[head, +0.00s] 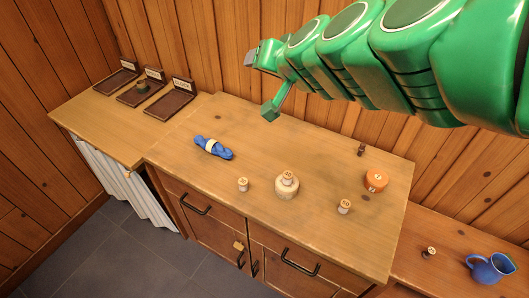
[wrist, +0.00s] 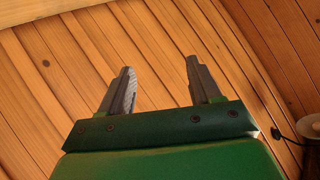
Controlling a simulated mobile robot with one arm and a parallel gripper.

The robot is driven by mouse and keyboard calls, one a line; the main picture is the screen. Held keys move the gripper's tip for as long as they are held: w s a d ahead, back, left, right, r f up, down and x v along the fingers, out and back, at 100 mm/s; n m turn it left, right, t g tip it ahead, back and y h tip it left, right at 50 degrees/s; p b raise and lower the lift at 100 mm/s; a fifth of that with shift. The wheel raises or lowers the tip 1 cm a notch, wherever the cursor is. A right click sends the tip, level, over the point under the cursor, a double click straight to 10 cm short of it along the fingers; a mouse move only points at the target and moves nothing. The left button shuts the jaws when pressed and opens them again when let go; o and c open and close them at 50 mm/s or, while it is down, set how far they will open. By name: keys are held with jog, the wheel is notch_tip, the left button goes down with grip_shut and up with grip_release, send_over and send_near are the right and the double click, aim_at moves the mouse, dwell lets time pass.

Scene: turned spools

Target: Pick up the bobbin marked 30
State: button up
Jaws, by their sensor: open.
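Several small bobbins with pale tops stand on the wooden counter; their marks are too small to read, so I cannot tell which is 30. One bobbin (head: 243,185) stands left of centre. Another (head: 288,177) sits on top of a cream round object (head: 287,191). A third (head: 344,206) stands to the right. A dark one (head: 361,150) is near the wall, and another (head: 429,252) is on the lower right bench. My gripper (head: 250,58) is high above the counter's back, far from them. In the wrist view my gripper (wrist: 160,66) is open and empty, facing the plank wall.
A blue yarn skein (head: 213,147) lies on the counter (head: 215,110), and an orange round object (head: 376,180) is at its right. Labelled trays (head: 168,103) stand on the left bench; the middle one holds a small item. A blue jug (head: 490,267) is at lower right.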

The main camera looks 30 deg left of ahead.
jog(key=a+m+t, duration=0.1)
jog(key=a+t, duration=0.1)
jog(key=a, duration=0.3)
jog(key=m+t+h, duration=0.3)
jog(key=t+h, duration=0.2)
jog(key=h, duration=0.3)
send_over(240, 185)
jog(key=s, duration=0.4)
notch_tip(240, 185, down, 10)
notch_tip(240, 185, down, 27)
jog(key=shift+s+f, duration=0.1)
jog(key=shift+f, duration=0.05)
jog(key=shift+x, duration=1.2)
jog(key=shift+w+d+f, duration=0.1)
jog(key=shift+w+f, duration=0.2)
jog(key=shift+w, duration=0.4)
jog(key=shift+w+d+f, duration=0.1)
jog(key=shift+w+f, duration=0.2)
jog(key=shift+w, duration=0.4)
jog(key=shift+x, duration=1.25)
jog(key=shift+f, duration=0.1)
jog(key=shift+c, duration=0.4)
